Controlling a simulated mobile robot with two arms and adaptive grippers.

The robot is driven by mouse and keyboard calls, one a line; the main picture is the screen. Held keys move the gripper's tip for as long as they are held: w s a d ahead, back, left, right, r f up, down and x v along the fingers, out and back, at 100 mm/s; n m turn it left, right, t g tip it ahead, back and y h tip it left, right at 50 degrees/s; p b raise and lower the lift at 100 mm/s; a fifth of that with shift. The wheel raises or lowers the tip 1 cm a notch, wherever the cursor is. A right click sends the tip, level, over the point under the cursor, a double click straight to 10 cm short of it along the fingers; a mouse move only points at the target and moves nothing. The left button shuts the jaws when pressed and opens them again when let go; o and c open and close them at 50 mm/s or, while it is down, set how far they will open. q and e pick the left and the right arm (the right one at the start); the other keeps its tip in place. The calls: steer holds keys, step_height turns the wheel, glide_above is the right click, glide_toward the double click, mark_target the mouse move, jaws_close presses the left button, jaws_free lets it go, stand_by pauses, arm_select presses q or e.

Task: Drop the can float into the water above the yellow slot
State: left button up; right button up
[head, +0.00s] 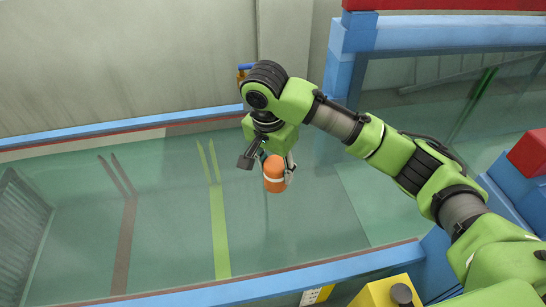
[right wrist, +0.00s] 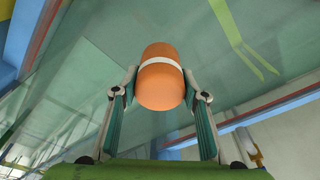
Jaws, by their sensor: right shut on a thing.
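The can float (head: 274,176) is orange with a white band. My right gripper (head: 268,165) is shut on it and holds it upright over the flume, to the right of the yellow slot (head: 219,235). In the right wrist view the can float (right wrist: 161,82) sits between the two fingertips of my right gripper (right wrist: 160,90). The yellow slot shows as a yellow-green stripe across the flume, with two upright prongs at its far end; part of it also shows in the right wrist view (right wrist: 238,35). My left gripper is out of view.
A brown slot (head: 124,245) lies left of the yellow one. The blue-edged flume wall (head: 90,133) runs behind, and a near rim (head: 270,283) runs in front. A blue frame (head: 440,32) stands at the right, with a red block (head: 530,152) beside it.

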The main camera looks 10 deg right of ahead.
mark_target(276, 184)
steer(key=shift+s+f, duration=0.25)
steer(key=shift+f, duration=0.25)
steer(key=shift+s+f, duration=0.25)
steer(key=shift+f, duration=0.2)
steer(key=shift+w+f+b, duration=0.2)
steer(key=shift+f+b, duration=0.35)
steer(key=shift+f, duration=0.05)
steer(key=shift+w+f+b, duration=0.2)
steer(key=shift+f+b, duration=0.3)
steer(key=shift+f, duration=0.1)
steer(key=shift+f+b, duration=0.7)
steer(key=shift+b, duration=0.15)
steer(key=o, duration=1.3)
steer(key=shift+c, duration=0.2)
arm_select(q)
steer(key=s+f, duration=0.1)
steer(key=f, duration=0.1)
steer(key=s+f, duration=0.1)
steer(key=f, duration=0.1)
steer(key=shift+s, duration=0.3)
arm_select(e)
steer(key=shift+s, duration=0.1)
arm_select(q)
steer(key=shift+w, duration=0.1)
